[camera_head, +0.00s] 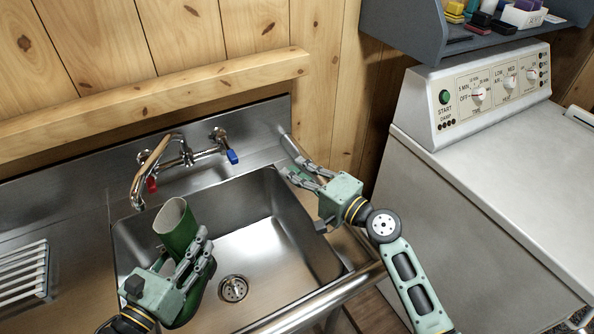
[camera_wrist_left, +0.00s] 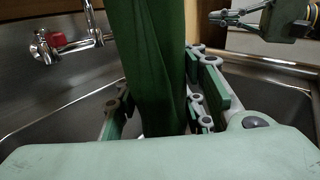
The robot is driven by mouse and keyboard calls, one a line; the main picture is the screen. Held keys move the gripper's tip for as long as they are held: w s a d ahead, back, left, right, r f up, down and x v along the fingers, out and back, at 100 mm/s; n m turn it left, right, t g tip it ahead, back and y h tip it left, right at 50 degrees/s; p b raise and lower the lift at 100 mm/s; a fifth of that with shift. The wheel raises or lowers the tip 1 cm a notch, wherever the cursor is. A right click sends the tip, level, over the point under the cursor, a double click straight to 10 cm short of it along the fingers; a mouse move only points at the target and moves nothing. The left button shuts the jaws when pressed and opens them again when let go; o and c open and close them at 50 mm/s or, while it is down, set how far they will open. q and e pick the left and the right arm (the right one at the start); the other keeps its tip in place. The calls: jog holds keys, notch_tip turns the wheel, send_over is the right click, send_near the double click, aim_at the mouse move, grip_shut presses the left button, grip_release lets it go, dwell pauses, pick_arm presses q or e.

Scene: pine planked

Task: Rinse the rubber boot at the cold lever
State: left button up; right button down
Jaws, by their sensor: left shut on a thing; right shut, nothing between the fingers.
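A green rubber boot (camera_head: 178,228) is in my left gripper (camera_head: 196,262), held upright over the left part of the sink basin with its open top near the spout. My left gripper is shut on its shaft, which also fills the middle of the left wrist view (camera_wrist_left: 148,60). The chrome faucet (camera_head: 150,170) arches over the basin's back left. The blue cold lever (camera_head: 232,157) is at the right of the faucet, the red lever (camera_head: 152,185) at the left. My right gripper (camera_head: 298,174) is shut and empty, right of the blue lever and apart from it. No water stream shows.
The steel sink basin (camera_head: 285,235) has a drain (camera_head: 233,288) in its floor. A white rack (camera_head: 24,272) lies on the left drainboard. A white machine (camera_head: 490,150) with knobs stands at the right, under a grey shelf (camera_head: 420,35) with small items.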

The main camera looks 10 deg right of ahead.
aim_at(175, 225)
pick_arm(q)
jog(key=shift+r, duration=0.1)
dwell(0.4)
jog(key=s+d+r+p, duration=0.1)
jog(key=s+r+p, duration=0.2)
jog(key=s+r, duration=0.1)
jog(key=shift+s+d, duration=0.2)
jog(key=shift+s, duration=0.25)
dwell(1.1)
